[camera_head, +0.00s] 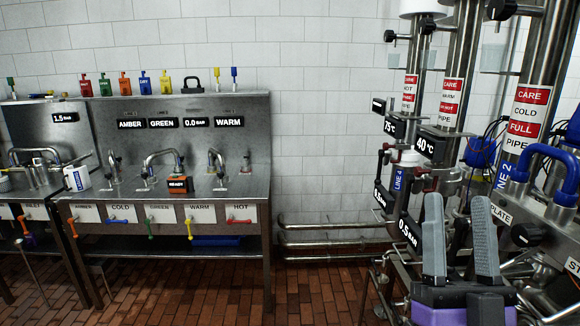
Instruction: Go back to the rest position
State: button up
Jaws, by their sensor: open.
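My gripper (461,240) shows at the lower right. Its two grey fingers point up and stand apart with a gap between them, above a purple and black body. Nothing is held between the fingers. The steel pipes with red and white labels stand behind it. I cannot tell from this view whether it touches any of them.
A steel valve bench (176,159) with coloured handles stands at the left against the tiled wall. Vertical labelled pipes (456,68) and a blue handle (548,166) crowd the right. Low wall pipes (330,226) run between them. The tiled floor (310,295) in the middle is clear.

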jog(key=s+a+f+n+g+y, duration=0.1)
jog(key=s+f+n+g+y, duration=0.4)
jog(key=f, duration=0.8)
jog(key=s+f+g, duration=0.4)
jog(key=s+f, duration=0.6)
jog(key=s, duration=0.3)
jog(key=s+f+m+g+h, duration=0.1)
jog(key=s+f+g, duration=0.4)
jog(key=s+f, duration=0.5)
jog(key=s, duration=0.4)
jog(key=shift+s, duration=0.15)
